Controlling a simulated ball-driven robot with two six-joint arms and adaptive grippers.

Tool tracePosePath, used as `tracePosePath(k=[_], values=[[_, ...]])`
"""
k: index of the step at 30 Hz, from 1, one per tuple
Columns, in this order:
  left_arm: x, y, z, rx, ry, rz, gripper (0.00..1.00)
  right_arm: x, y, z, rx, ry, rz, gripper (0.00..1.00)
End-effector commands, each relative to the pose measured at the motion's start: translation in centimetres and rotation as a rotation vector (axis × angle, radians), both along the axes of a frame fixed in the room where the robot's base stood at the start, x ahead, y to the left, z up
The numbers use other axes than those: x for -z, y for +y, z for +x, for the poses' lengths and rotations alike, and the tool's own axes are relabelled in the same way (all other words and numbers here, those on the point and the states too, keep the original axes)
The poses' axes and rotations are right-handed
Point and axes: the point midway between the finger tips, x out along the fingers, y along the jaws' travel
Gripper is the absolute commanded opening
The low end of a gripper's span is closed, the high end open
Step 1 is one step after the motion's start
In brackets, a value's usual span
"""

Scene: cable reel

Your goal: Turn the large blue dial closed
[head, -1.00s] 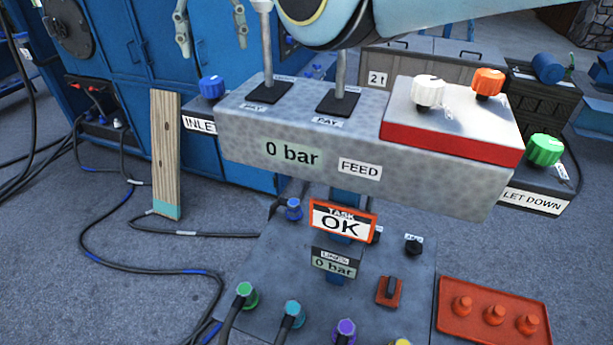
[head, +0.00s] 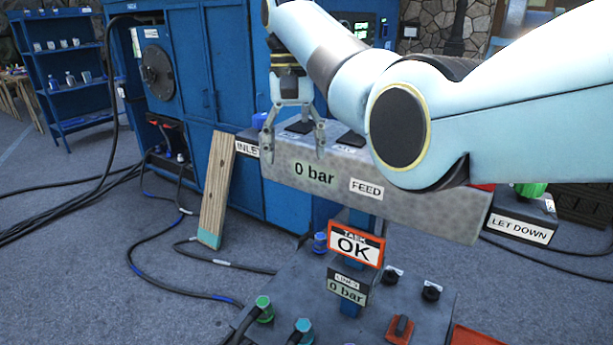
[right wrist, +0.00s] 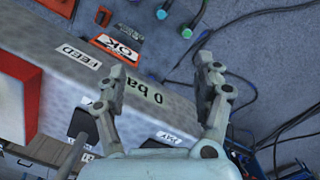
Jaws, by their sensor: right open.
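The blue dial (head: 258,121) sits at the left end of the grey console (head: 420,205), above the INLET label (head: 247,148). It is partly hidden behind a finger of my right gripper (head: 293,150). That gripper points down, open and empty, over the console's left part. In the right wrist view its two fingers (right wrist: 160,70) are spread wide with the console's edge between and below them. The dial cannot be made out there. My left gripper is not in view.
Below are the OK sign (head: 355,249) and a lower panel with small coloured knobs, one blue (head: 320,242). A wooden plank (head: 216,190) leans left of the console. A green dial (head: 530,189) is at the right. My right arm covers the console's right part.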

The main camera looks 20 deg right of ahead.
Motion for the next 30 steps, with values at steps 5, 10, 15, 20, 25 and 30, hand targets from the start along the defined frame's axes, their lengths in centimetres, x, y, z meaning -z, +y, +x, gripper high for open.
tracePosePath(k=[5, 10, 15, 20, 25, 30], values=[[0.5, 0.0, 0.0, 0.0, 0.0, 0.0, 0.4, 1.8, -0.2, -0.6, 0.002, 0.019, -0.001, 0.69], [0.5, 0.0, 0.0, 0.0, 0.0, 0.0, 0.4, 2.4, -0.2, -0.8, 0.002, 0.026, -0.001, 0.69], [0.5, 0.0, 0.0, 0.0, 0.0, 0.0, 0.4, 2.4, -0.3, -0.8, 0.002, 0.026, -0.001, 0.69], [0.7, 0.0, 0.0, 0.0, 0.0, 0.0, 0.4, 2.9, -0.3, -1.0, 0.002, 0.032, -0.002, 0.69], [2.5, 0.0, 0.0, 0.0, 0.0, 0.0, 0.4, 9.4, -0.8, -3.8, 0.008, 0.114, -0.006, 0.69], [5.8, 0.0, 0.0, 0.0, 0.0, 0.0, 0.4, 21.5, -2.4, -10.7, 0.024, 0.288, -0.024, 0.69]])
